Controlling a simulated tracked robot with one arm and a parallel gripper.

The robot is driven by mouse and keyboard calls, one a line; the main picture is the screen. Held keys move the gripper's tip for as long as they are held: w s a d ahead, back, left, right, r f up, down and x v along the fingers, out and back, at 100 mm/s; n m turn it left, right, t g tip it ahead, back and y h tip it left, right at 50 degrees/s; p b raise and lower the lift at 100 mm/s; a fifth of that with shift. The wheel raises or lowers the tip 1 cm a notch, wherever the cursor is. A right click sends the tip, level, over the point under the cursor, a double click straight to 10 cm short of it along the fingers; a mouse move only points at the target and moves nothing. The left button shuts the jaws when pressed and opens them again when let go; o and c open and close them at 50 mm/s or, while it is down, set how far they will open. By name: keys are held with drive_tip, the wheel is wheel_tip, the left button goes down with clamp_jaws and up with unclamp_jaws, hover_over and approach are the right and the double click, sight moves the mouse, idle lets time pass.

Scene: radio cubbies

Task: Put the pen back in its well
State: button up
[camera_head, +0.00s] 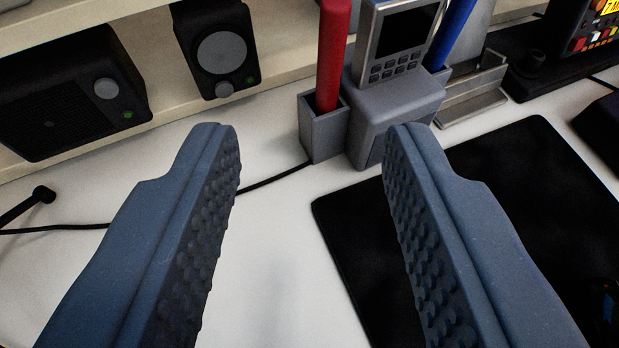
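A red pen (333,50) stands nearly upright in a small grey square well (324,134) on the left side of a grey stand (397,105). Its lower end is hidden inside the well. A blue pen (455,30) leans on the right side of the stand; its lower end is hidden behind the stand, so I cannot tell whether it sits in a well. A silver device with a dark screen (405,32) stands on the stand. My gripper (312,132) is open and empty, its two textured fingers wide apart in front of the well and stand.
Black speaker-like boxes (75,95) (216,48) sit on a pale shelf at left and back. A black mat (480,230) lies at right. A metal bracket (476,92) stands beside the stand. A dark cable (275,178) crosses the white desk (275,270), which is otherwise clear between the fingers.

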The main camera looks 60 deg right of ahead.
drive_tip(key=shift+v, duration=1.5)
